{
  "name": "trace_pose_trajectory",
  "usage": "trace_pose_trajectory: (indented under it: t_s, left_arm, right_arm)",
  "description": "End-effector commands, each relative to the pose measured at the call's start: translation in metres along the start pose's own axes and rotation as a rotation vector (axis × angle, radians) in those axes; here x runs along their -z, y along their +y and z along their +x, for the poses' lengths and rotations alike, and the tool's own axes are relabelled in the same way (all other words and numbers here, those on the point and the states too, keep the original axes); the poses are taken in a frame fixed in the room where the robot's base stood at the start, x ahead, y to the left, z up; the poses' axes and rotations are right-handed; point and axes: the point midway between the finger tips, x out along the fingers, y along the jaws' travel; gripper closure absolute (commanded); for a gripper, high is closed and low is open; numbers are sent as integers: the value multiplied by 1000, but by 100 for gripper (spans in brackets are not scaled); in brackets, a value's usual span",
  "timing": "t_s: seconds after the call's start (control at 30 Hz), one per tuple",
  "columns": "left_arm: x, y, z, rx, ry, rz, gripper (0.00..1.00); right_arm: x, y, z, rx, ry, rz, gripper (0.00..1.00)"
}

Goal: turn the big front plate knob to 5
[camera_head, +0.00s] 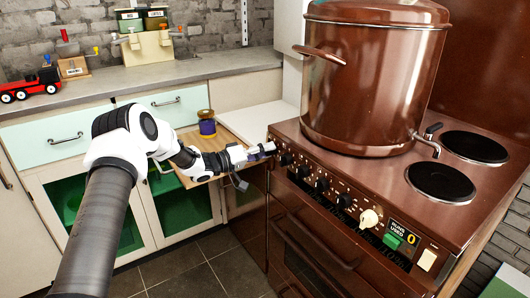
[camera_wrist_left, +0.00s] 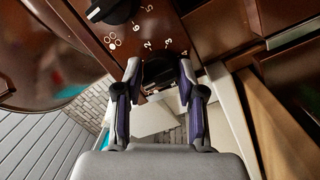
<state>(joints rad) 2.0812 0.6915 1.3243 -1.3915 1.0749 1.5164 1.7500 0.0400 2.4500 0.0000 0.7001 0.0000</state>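The brown stove's front panel (camera_head: 328,196) carries a row of black knobs. My left gripper (camera_head: 272,148) is at the far left end of this row in the head view. In the left wrist view, my left gripper (camera_wrist_left: 160,66) has its two fingertips on either side of a black knob (camera_wrist_left: 163,72). The fingers stand apart with the knob between them; whether they press on it I cannot see. Numerals 2 and 3 show above this knob. Its pointer setting is not readable. My right gripper is in neither view.
A neighbouring black knob (camera_wrist_left: 112,9) is close by in the wrist view. A large brown pot (camera_head: 372,85) stands on the stove beside two bare black plates, one in front (camera_head: 440,182). A pulled-out wooden board (camera_head: 222,140) lies left.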

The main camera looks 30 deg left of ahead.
Motion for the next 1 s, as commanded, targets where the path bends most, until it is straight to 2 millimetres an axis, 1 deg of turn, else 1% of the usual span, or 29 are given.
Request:
trace_pose_trajectory:
  t_s: [0.27,0.53,0.77,1.0]
  left_arm:
    - [0,-1,0,2,-1,3,96]
    - [0,0,0,10,-7,67,96]
    - [1,2,0,25,-19,212,96]
    - [1,2,0,48,-35,428,96]
  right_arm:
    - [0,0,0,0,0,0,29]
    - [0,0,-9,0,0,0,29]
    - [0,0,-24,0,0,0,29]
    - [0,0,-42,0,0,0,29]
